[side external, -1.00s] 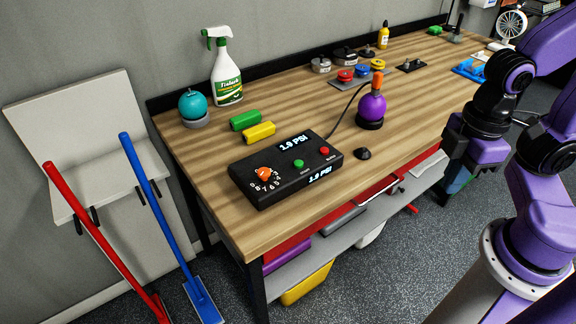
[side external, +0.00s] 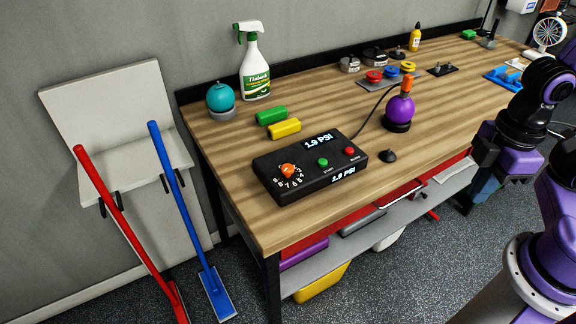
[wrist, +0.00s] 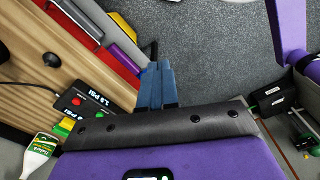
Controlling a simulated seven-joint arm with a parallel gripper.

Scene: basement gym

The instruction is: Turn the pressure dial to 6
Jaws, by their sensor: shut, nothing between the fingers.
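The pressure dial (side external: 288,171) is an orange knob ringed by white numerals on a black box (side external: 335,158) near the bench's front edge. Its exact setting is too small to read. Two displays on the box read 1.9 PSI. A green button and a red button sit beside the dial. The box also shows in the wrist view (wrist: 93,97), at the left. My gripper (side external: 470,199) hangs off the bench's front edge, well right of the box and apart from it. In the wrist view its blue fingers (wrist: 158,66) are together and empty, above the floor.
Green (side external: 271,115) and yellow (side external: 285,128) blocks, a teal ball (side external: 220,97) and a spray bottle (side external: 255,75) lie behind. The front right bench top is mostly clear.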

